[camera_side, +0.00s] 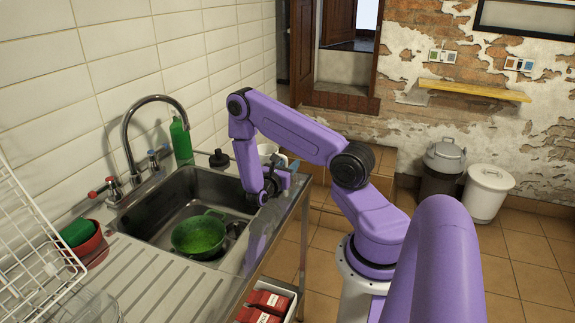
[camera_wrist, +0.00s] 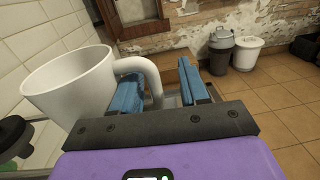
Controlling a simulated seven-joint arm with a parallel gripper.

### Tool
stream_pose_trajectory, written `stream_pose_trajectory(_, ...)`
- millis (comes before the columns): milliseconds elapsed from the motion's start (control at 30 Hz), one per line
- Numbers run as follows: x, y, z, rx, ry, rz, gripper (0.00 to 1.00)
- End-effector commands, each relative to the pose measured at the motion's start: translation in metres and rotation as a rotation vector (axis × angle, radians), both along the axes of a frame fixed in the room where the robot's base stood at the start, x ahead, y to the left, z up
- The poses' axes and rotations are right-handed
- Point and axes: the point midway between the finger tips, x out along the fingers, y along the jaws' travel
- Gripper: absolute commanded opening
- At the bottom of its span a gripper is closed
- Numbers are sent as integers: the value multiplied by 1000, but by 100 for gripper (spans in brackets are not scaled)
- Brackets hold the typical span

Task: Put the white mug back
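The white mug (camera_side: 266,149) stands upright at the far end of the sink counter, partly hidden behind my arm. In the wrist view the mug (camera_wrist: 72,88) fills the left side, its handle curving toward the right. My gripper (camera_side: 284,166) is at the mug's right side. In the wrist view my gripper's blue fingers (camera_wrist: 160,92) are apart, with the handle passing between them, close to the left finger. A gap shows between the handle and the right finger, so it does not look clamped. What lies under the mug is hidden.
The sink (camera_side: 165,205) holds a green colander (camera_side: 199,235). A tap (camera_side: 128,140), a green bottle (camera_side: 181,140) and a black stopper-like item (camera_side: 219,158) stand along the wall. A white wire rack (camera_side: 30,230) and red bowl (camera_side: 88,246) are at the left. Bins stand on the floor beyond.

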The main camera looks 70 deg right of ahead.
Motion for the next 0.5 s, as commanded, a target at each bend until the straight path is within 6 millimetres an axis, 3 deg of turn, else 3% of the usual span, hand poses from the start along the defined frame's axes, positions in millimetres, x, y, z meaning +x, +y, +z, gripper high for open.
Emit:
stream_pose_trajectory(267, 0, 1, 4, 0, 0, 1, 44)
stream_pose_trajectory(500, 4, 40, 3, 1, 3, 7, 44)
